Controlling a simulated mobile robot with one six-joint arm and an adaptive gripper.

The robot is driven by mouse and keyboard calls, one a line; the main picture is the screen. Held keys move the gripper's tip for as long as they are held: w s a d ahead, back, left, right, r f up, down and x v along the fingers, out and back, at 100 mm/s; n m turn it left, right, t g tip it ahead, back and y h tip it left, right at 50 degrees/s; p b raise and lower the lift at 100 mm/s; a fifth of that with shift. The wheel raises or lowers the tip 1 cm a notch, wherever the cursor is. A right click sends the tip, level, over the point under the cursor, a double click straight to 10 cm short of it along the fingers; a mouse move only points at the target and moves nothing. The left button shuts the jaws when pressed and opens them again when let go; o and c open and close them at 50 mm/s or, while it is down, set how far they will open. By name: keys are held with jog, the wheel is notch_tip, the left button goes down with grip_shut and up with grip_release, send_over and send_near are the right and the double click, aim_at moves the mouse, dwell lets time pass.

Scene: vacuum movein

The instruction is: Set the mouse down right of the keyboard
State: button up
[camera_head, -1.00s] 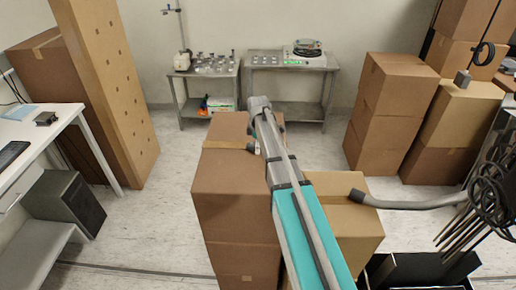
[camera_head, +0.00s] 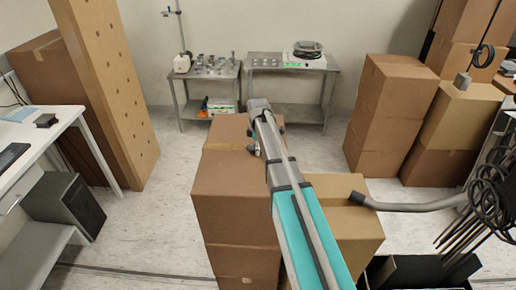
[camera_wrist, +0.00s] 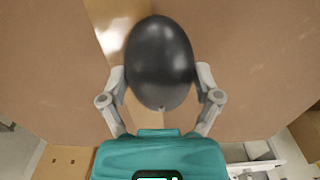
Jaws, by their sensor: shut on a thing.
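The mouse (camera_wrist: 160,62) is a dark, glossy oval. In the wrist view my gripper (camera_wrist: 160,84) is shut on its two sides, one finger at each edge. The mouse is over a brown cardboard box with a strip of shiny tape. I cannot tell whether it touches the box. In the head view my gripper (camera_head: 262,146) is at the top of the middle box stack, largely hidden by my arm, and the mouse is not clearly visible. The dark keyboard (camera_head: 12,156) lies on the white desk at the left edge, partly cut off and far from my gripper.
The white desk (camera_head: 52,142) also holds a small black box (camera_head: 45,120) behind the keyboard. The middle box stack (camera_head: 235,185) stands below my arm. A tall carton (camera_head: 110,90) leans by the desk. Metal tables (camera_head: 285,66) stand at the back, with open floor before them.

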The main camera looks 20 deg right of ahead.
jog(key=shift+r+p, duration=1.1)
jog(key=shift+r, duration=0.15)
jog(key=s+a+r+p, duration=0.1)
jog(key=s+r+p, duration=0.9)
jog(key=s, duration=0.4)
jog(key=shift+r, duration=0.15)
jog(key=shift+a, duration=0.15)
